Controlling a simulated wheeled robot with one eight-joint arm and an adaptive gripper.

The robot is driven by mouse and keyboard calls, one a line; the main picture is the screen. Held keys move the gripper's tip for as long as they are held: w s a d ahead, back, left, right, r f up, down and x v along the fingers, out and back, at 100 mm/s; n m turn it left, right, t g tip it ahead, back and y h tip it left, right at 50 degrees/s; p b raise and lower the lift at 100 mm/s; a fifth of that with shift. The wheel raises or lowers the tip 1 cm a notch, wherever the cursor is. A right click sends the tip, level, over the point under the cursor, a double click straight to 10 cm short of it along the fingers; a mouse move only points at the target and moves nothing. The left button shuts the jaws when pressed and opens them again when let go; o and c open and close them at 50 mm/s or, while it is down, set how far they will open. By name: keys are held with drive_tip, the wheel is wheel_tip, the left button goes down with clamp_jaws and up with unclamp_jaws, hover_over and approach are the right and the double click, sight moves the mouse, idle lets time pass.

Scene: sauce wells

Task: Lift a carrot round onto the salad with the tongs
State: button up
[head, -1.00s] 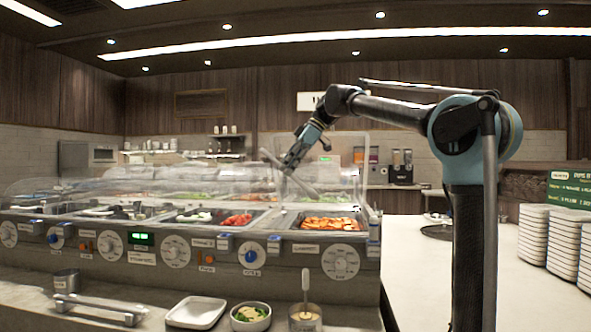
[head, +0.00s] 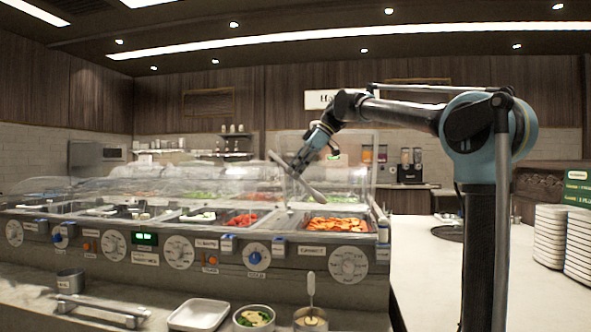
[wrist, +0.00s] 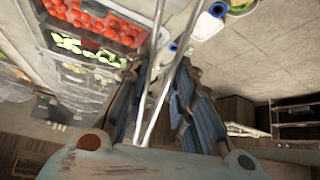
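My gripper (head: 302,165) is raised above the counter, over the glass guard. It is shut on the silver tongs (head: 310,189), which tilt down to the right. In the wrist view, the tongs (wrist: 156,105) run between my two dark fingers (wrist: 160,80). The tongs' far ends are out of that view. Orange carrot rounds (head: 337,224) fill the rightmost front well, below and right of the gripper. The tongs appear above this well and hold no visible round. The salad (head: 254,317) is green, in a small round bowl on the front ledge.
A clear guard (head: 350,160) stands by the wells. Red pieces (head: 243,219) fill the well left of the carrots. A white square dish (head: 199,314), a pot with an upright handle (head: 311,318), a metal cup (head: 70,281) and a metal bar (head: 100,311) are on the ledge.

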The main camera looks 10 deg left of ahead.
wheel_tip(320, 180, down, 8)
drive_tip(key=shift+f, duration=0.2)
idle(0.7)
clamp_jaws()
wheel_tip(320, 180, up, 12)
idle(1.1)
drive_tip(key=shift+s, duration=0.2)
